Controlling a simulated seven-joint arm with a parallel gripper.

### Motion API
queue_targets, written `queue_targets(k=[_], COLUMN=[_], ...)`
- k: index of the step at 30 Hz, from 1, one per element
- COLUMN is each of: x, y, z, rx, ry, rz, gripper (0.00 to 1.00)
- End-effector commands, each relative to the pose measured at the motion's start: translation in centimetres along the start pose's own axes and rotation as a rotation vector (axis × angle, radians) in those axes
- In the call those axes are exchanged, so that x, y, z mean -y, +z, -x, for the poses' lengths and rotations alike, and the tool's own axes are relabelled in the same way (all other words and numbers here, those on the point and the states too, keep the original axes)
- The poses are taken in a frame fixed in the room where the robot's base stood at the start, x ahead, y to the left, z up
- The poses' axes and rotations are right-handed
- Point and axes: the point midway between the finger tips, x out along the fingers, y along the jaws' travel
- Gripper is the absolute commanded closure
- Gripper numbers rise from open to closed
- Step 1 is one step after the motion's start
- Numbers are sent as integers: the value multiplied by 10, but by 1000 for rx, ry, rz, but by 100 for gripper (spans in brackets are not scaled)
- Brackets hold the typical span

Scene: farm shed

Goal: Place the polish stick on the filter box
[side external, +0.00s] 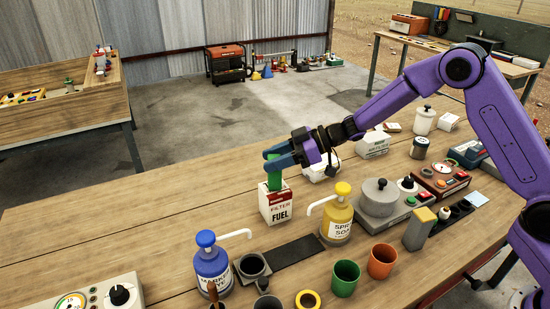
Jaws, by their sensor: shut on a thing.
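The filter box (279,209) is a white carton with a red band and "FILTER FUEL" lettering, standing upright on the wooden table. A green stick (274,175), which looks like the polish stick, is upright right at the box's top. I cannot tell whether its lower end touches the box or is just above it. My gripper (275,158) reaches in from the right, with blue fingers shut on the upper part of the green stick. The fingers hide part of the stick.
A yellow pump bottle (337,222) stands right of the box, and a blue pump bottle (212,265) stands front left. A dark mat (285,255) lies in front. Green (345,278) and orange (382,261) cups stand near the front. The table left of the box is clear.

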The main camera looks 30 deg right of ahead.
Motion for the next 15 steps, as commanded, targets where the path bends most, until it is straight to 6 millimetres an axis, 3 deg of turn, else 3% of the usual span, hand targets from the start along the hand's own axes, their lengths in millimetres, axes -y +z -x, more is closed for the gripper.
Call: queue_targets(k=[8, 9, 11, 15], x=[0, 0, 0, 0], y=[2, 3, 3, 3], z=[-1, -1, -1, -1], rx=[0, 1, 0, 0], ry=[0, 0, 0, 0], rz=[-1, -1, -1, -1], gripper=[92, 55, 35, 32])
